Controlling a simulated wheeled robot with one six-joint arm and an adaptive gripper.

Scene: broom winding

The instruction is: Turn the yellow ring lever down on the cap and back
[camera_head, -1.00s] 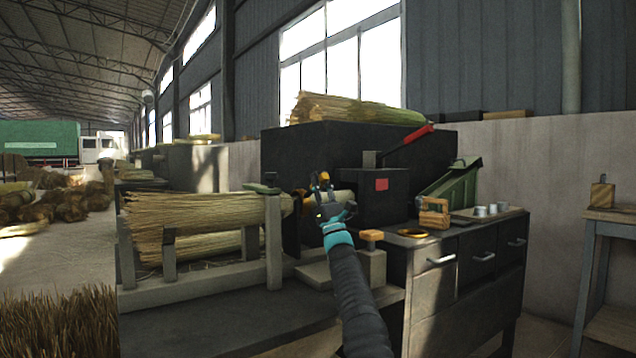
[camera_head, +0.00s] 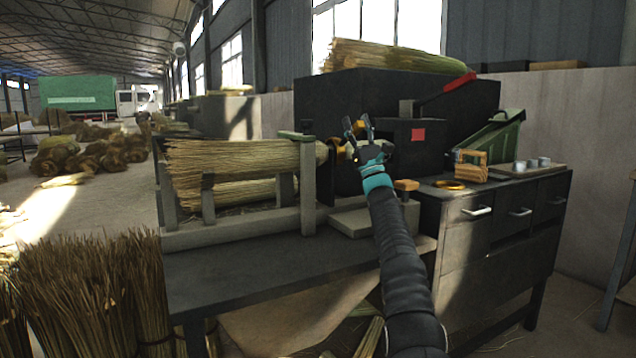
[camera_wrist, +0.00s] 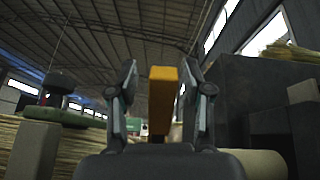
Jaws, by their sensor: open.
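My gripper (camera_head: 358,122) is open, its two fingers pointing up, at the right end of the broom straw bundle (camera_head: 245,160), in front of the dark machine. In the wrist view an upright yellow bar (camera_wrist: 162,100), which looks like part of the ring lever, stands between the spread fingers of my gripper (camera_wrist: 160,85). Gaps show beside it, so the fingers do not look closed on it. In the head view small yellow parts (camera_head: 342,153) show beside and behind my gripper. The cap is mostly hidden by my gripper, and I cannot make out its shape.
The dark machine box (camera_head: 330,105) stands close behind, with a red-handled lever (camera_head: 459,81) at its upper right. A wooden-topped post (camera_head: 406,185) is just right of my wrist. A brass ring (camera_head: 449,185) and a wooden block (camera_head: 471,165) lie on the drawer cabinet (camera_head: 490,240).

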